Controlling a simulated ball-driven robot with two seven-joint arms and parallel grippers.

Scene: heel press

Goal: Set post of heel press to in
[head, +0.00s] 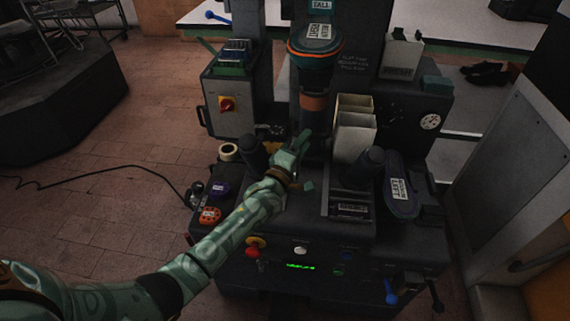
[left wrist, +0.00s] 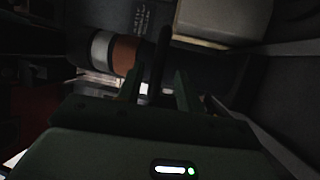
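The heel press (head: 300,225) is a dark machine in the middle of the head view. A dark upright column with an orange band (head: 314,103) rises at its centre, under a round teal-and-orange head (head: 316,45). I cannot tell for sure which part is the post. My left gripper (head: 299,145) is in front of the column's lower part. In the left wrist view its fingers (left wrist: 158,88) are apart, with a thin dark bar (left wrist: 160,58) showing between or beyond them. Contact cannot be told. The banded column (left wrist: 125,52) lies beyond the fingers. My right gripper is not in view.
Two dark rounded posts stand on the press bed, one left (head: 253,156) and one right (head: 366,167) of my gripper. A pale box (head: 353,130) stands right of the column. A control box with a red switch (head: 227,104) is at left. A cable lies on the floor.

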